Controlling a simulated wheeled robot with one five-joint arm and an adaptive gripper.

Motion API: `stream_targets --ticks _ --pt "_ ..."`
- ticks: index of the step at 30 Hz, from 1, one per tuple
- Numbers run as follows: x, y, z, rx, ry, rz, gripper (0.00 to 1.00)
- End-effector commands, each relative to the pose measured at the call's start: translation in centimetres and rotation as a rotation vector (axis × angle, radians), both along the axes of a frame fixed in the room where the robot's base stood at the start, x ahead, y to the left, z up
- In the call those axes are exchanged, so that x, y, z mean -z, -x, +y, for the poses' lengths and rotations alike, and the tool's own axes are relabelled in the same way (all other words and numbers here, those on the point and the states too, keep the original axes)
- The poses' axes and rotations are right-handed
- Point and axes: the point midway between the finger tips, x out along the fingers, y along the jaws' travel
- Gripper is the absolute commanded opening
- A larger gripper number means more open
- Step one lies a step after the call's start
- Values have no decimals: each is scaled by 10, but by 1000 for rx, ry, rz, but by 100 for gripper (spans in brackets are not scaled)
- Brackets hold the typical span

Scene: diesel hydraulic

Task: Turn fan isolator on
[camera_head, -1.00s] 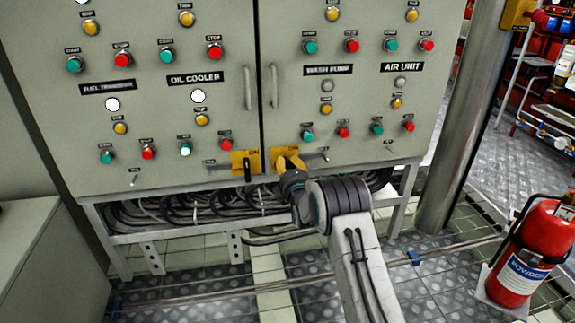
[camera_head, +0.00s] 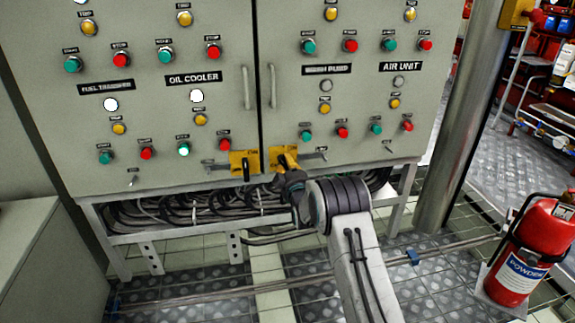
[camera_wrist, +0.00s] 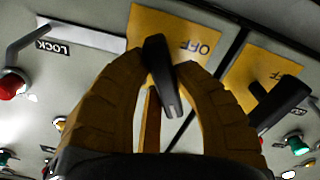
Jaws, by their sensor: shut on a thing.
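Two yellow isolator plates with black handles sit side by side at the bottom of the grey cabinet doors. My gripper (camera_head: 285,162) is at the right plate (camera_head: 276,153). In the wrist view, my gripper's brown fingers (camera_wrist: 164,74) are shut on the black isolator handle (camera_wrist: 163,78), one finger on each side. The handle leans slightly, and OFF is readable upside down on its plate (camera_wrist: 192,20). The left isolator handle (camera_head: 246,168) points up and down in the head view; it also shows in the wrist view (camera_wrist: 281,101). No fan label is readable.
The cabinet (camera_head: 220,120) carries several buttons and lamps above the isolators. A lock lever (camera_wrist: 28,40) is close beside the gripped plate. Cables (camera_head: 170,212) hang under the cabinet. A pillar (camera_head: 460,120) and a red extinguisher (camera_head: 525,250) stand at the right.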

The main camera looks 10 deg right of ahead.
Motion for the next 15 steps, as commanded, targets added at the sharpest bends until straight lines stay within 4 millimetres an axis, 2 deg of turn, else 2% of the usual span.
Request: stream_targets --ticks 15 --pt "2 0 1 -2 -420 -4 0"
